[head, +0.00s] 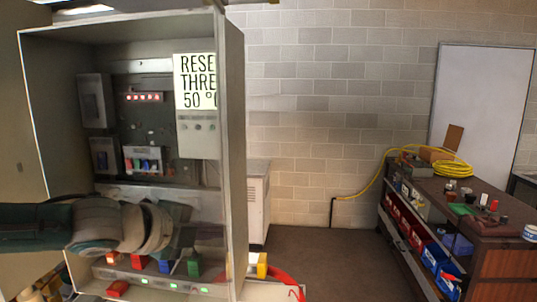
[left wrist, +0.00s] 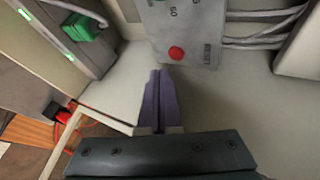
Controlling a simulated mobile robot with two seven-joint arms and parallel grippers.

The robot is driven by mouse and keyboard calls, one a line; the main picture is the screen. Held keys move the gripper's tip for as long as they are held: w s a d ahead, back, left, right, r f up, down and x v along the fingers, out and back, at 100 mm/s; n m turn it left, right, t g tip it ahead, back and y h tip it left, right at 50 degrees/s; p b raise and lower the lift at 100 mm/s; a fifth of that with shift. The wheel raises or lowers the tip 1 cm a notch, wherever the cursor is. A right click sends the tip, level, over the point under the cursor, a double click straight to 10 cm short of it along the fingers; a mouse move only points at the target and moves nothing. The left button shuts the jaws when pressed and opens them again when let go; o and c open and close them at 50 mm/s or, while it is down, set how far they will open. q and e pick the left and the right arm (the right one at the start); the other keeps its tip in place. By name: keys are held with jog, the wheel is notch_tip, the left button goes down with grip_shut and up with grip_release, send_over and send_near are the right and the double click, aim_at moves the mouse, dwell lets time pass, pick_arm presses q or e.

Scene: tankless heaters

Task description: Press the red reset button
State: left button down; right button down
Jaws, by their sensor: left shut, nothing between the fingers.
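The red reset button (left wrist: 176,53) is a small round red knob low on a grey panel in the left wrist view. My left gripper (left wrist: 158,75) is shut and empty, its purple fingers together and pointing toward the button. The fingertips look a little below and left of the button in that picture, and I cannot tell whether they touch the panel. In the head view my left arm comes in from the left and reaches into the open grey cabinet (head: 232,130); its gripper (head: 208,232) is dim there. The button does not show clearly in the head view. My right gripper is not in view.
A panel with a yellow label (head: 195,80) is inside the cabinet. Coloured blocks and lit strips (head: 165,284) line its lower part. Cables (left wrist: 265,42) run beside the button panel. A workbench (head: 470,215) with bins stands at the right. The floor between is clear.

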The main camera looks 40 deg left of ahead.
pick_arm(q)
jog(key=s, duration=0.1)
jog(key=s+d+p, duration=0.2)
jog(key=s, duration=0.1)
dwell(0.9)
